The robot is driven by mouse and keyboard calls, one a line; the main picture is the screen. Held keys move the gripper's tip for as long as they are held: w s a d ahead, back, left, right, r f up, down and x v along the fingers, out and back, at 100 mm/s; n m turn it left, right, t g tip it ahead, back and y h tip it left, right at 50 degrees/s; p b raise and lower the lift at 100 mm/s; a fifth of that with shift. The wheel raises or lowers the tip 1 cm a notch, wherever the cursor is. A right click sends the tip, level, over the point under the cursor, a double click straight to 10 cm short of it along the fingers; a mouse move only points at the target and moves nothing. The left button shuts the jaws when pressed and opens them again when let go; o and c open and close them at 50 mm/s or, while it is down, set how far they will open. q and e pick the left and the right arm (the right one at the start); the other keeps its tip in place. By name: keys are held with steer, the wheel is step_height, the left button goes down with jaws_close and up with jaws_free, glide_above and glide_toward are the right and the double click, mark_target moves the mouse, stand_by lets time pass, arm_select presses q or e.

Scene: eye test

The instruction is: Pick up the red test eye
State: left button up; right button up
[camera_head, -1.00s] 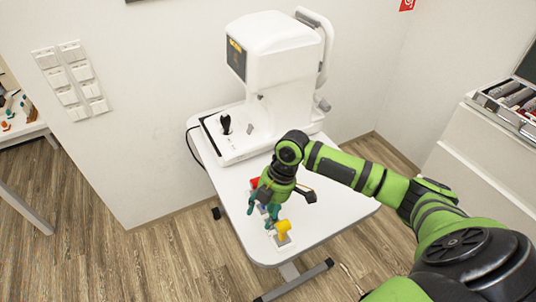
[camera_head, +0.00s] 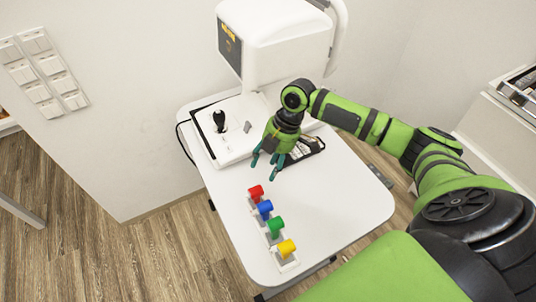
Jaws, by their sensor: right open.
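My right gripper (camera_head: 265,170) is open and empty. In the picture its teal fingertips are just above and to the right of the red test eye, apart from it. The height gap cannot be told. My left gripper is not in view.
A white eye-testing machine (camera_head: 275,45) with a black joystick (camera_head: 219,121) stands on the back of the white table (camera_head: 335,215). The table is clear to the right of the row. Switch panels (camera_head: 45,70) are on the wall at left. A cabinet (camera_head: 495,125) stands at right.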

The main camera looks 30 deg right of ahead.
mark_target(258, 188)
steer(key=f+b, duration=0.1)
steer(key=a+f+b, duration=0.1)
steer(key=s+a+f+b, duration=0.1)
steer(key=b, duration=0.1)
steer(key=shift+f, duration=0.35)
steer(key=shift+w+b+x, duration=0.2)
steer(key=shift+b+x, duration=0.95)
steer(key=shift+x, duration=0.9)
steer(key=shift+a+f, duration=0.1)
steer(key=shift+f, duration=0.45)
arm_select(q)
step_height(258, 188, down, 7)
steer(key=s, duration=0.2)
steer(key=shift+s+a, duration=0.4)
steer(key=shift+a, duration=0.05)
arm_select(e)
steer(key=c, duration=0.6)
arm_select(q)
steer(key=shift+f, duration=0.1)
arm_select(e)
steer(key=shift+c, duration=0.2)
